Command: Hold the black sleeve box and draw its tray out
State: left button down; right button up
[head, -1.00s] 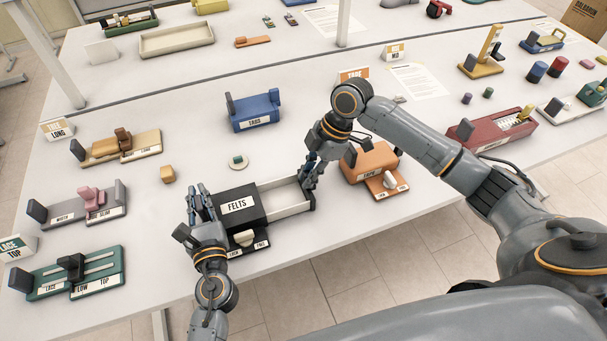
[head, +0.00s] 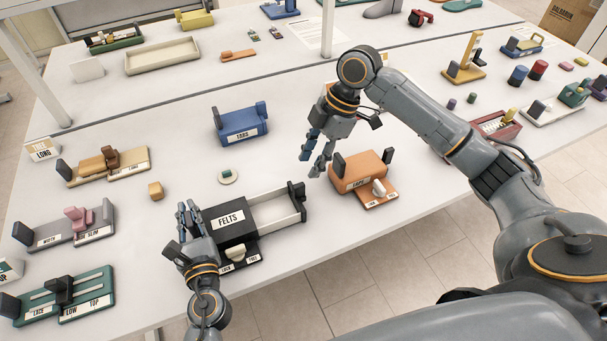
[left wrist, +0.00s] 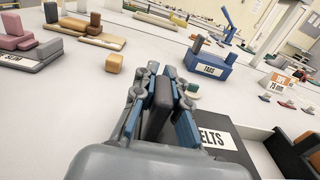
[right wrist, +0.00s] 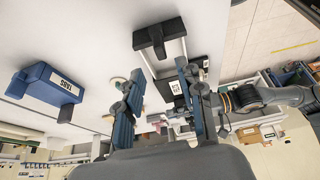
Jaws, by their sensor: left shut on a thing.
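The black sleeve box (head: 230,234), labelled FELTS, lies near the table's front edge. Its tray (head: 278,212) sticks out of the right side, with its pale inside showing and a black upright handle (head: 297,191) at its far end. My left gripper (head: 187,210) is shut on the dark upright tab (left wrist: 161,110) at the sleeve's left end. My right gripper (head: 314,166) is open and empty, above and to the right of the tray's end, apart from it. In the right wrist view the tray's black end (right wrist: 160,37) shows beyond the spread fingers.
An orange box (head: 357,172) stands just right of the tray. A blue box (head: 240,124) labelled TABS and a small round pad (head: 228,177) lie behind. A small tan block (head: 156,191) sits to the left. The table between these is clear.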

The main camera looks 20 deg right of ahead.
jog(key=shift+v, duration=1.55)
pick_arm(q)
jog(key=c, duration=1.3)
grip_release()
